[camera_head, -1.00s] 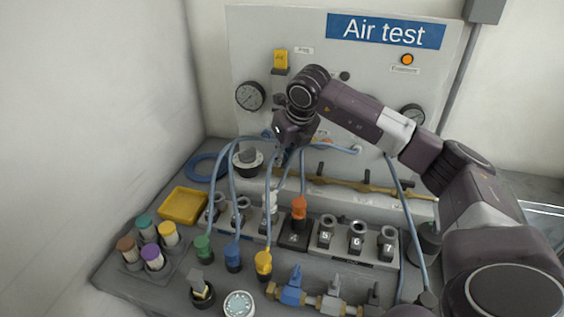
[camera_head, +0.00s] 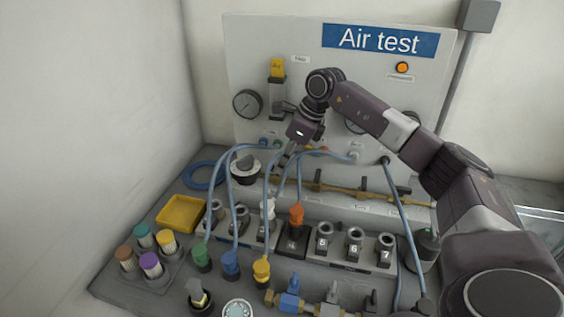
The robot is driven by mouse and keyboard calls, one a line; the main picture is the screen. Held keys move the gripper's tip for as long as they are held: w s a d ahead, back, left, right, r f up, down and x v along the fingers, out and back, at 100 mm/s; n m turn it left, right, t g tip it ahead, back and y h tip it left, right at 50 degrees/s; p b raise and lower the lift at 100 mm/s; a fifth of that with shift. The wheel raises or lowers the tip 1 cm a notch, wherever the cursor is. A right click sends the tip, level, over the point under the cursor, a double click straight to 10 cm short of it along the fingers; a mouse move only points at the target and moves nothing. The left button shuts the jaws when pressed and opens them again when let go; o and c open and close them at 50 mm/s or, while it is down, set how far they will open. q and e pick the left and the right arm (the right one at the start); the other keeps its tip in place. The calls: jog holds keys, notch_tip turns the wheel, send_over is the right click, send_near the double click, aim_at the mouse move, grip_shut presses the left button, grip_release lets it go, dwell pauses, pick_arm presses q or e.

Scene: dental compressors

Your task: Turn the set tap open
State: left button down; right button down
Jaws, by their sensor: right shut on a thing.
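A brass pipe (camera_head: 345,188) with small dark tap handles (camera_head: 366,182) runs along the foot of the grey panel. My right gripper (camera_head: 286,159) reaches down and to the left at the left end of this pipe. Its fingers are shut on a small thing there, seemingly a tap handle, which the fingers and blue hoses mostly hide. I cannot tell how far that handle is turned. My left gripper is not in view.
Blue hoses (camera_head: 219,180) loop close around the gripper. A row of numbered sockets (camera_head: 354,240) with an orange plug (camera_head: 296,215) stands in front. A yellow tray (camera_head: 181,213) and coloured cylinders (camera_head: 150,262) are at left. Gauges (camera_head: 247,103) sit on the panel.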

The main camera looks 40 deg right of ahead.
dwell(0.4)
jog(key=c, duration=2)
grip_release()
jog(key=shift+d+r, duration=0.1)
jog(key=v, duration=1.1)
jog(key=shift+d+r, duration=0.2)
jog(key=shift+r, duration=0.2)
